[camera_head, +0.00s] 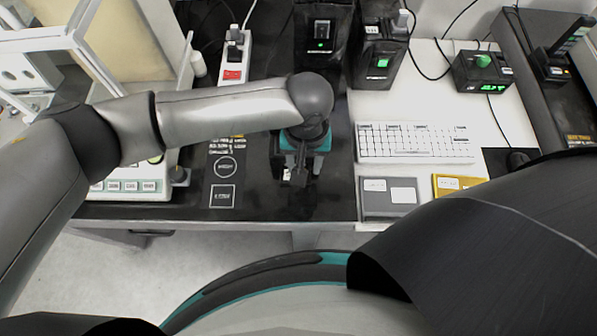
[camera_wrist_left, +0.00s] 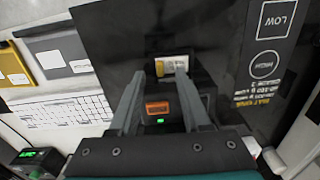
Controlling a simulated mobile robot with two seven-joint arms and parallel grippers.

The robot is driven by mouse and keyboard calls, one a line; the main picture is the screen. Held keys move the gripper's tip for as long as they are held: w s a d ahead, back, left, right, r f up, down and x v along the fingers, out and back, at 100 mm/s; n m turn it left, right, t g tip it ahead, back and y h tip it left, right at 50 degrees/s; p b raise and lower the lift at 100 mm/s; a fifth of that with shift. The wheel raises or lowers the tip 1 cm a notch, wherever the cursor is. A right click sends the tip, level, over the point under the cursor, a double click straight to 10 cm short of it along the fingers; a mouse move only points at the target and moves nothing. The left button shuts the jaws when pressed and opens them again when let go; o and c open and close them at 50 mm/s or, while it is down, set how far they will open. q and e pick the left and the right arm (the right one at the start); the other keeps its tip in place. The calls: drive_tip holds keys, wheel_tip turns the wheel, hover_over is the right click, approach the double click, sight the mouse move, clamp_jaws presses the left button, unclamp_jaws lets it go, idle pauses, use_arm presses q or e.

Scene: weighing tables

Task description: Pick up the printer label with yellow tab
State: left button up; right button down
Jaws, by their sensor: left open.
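The printer label (camera_wrist_left: 176,64), a small white piece with a yellow tab (camera_wrist_left: 159,69), shows in the left wrist view just beyond my fingertips. It sticks out over the black surface at the front of a dark printer that has an orange button (camera_wrist_left: 157,107) and a green light. My left gripper (camera_wrist_left: 158,82) is open and empty, its two fingers on either side of the line to the label and apart from it. In the head view my left gripper (camera_head: 298,172) hangs over the black table area and hides most of the printer. My right gripper is not in view.
A white keyboard (camera_head: 415,143) and grey and yellow boxes with white labels (camera_head: 388,198) (camera_head: 458,186) lie to the right. A balance with a glass shield (camera_head: 130,60) stands at left. Black devices with green displays (camera_head: 380,55) (camera_head: 484,72) stand behind. LOW and HIGH markings lie left of the gripper.

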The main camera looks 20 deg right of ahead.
use_arm(q)
drive_tip(key=shift+f+b, duration=0.3)
drive_tip(key=shift+f, duration=1.2)
drive_tip(key=shift+c, duration=0.3)
clamp_jaws()
